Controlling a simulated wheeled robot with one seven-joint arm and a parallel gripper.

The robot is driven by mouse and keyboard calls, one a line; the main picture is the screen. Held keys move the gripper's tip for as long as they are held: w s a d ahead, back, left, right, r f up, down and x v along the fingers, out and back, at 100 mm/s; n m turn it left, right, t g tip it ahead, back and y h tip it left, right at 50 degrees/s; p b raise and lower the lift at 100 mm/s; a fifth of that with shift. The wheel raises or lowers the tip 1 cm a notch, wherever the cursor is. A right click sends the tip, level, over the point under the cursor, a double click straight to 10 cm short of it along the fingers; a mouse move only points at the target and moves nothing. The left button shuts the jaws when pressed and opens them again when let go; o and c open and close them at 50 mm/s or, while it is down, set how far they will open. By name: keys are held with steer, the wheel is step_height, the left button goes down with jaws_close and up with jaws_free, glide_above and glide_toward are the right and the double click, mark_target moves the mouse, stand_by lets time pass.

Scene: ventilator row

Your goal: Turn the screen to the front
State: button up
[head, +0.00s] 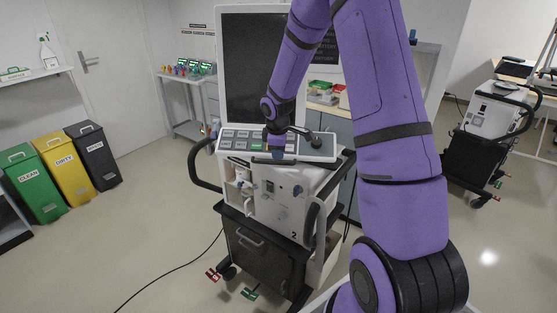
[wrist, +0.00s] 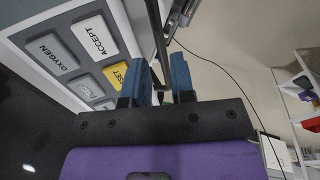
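The ventilator's screen (head: 255,65) is a large dark panel in a white frame, standing upright above the cart. Below it is a tilted grey button panel (head: 228,139); its keys, marked OXYGEN, ACCEPT and SET, show close up in the wrist view (wrist: 75,55). My gripper (head: 276,153) is at the front edge of this panel, pointing down. In the wrist view its two blue fingers (wrist: 164,82) are apart, with a dark bar (wrist: 158,35) running down between them. Whether both fingers touch the bar is unclear.
The ventilator's cart (head: 265,250) has black side handles and a black lower drawer. A cable lies on the floor at left. Green, yellow and black bins (head: 62,170) stand by the left wall. Another ventilator (head: 490,120) stands at right. Floor at front left is mostly clear.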

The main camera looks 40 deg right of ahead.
mark_target(275, 163)
steer(key=shift+w+d+f, duration=0.15)
steer(key=shift+f, duration=0.85)
steer(key=shift+w+d+f, duration=0.1)
steer(key=shift+w+f, duration=0.05)
steer(key=shift+f, duration=0.8)
jaws_close()
steer(key=shift+w+a+m, duration=0.4)
steer(key=shift+a, duration=0.1)
steer(key=w+a+m, duration=0.1)
steer(key=w+a, duration=0.1)
steer(key=w+a+m, duration=0.2)
steer(key=shift+w+m+g+h, duration=0.2)
steer(key=shift+m+g+h, duration=0.1)
steer(key=shift+w+a+m, duration=0.2)
steer(key=shift+w+m, duration=0.15)
steer(key=shift+w, duration=0.1)
steer(key=shift+w+a+m, duration=0.2)
steer(key=shift+w+m, duration=0.15)
steer(key=shift+w, duration=0.1)
